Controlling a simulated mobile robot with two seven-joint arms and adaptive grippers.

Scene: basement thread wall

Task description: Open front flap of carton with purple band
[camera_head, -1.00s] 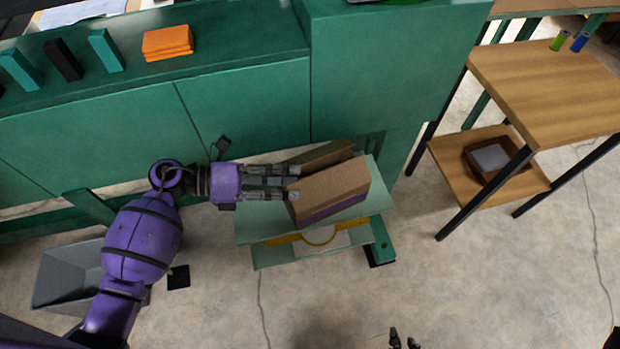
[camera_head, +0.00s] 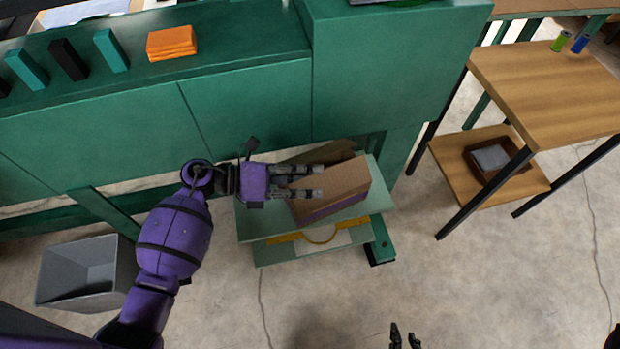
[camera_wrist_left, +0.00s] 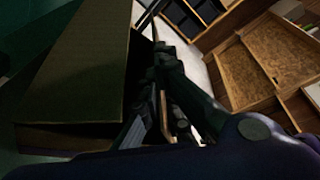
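The brown carton (camera_head: 345,182) with a purple band (camera_head: 335,208) along its lower front stands on a pale green stand (camera_head: 262,225). A brown flap or panel (camera_head: 318,154) tilts up at its back; another broad brown surface faces up at the front. My left gripper (camera_head: 312,182) reaches from the left over the carton, its two fingers apart. I cannot tell whether they touch it. In the left wrist view the carton (camera_wrist_left: 80,70) fills the left side, beside the dark fingers. My right gripper (camera_head: 404,338) shows only its tips at the bottom edge, apart and empty.
A green cabinet (camera_head: 245,100) stands behind the stand. Its top holds an orange stack (camera_head: 172,43) and teal and black blocks. A grey bin (camera_head: 85,272) is on the floor at left. A wooden table (camera_head: 550,90) with a lower shelf stands at right. Floor in front is clear.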

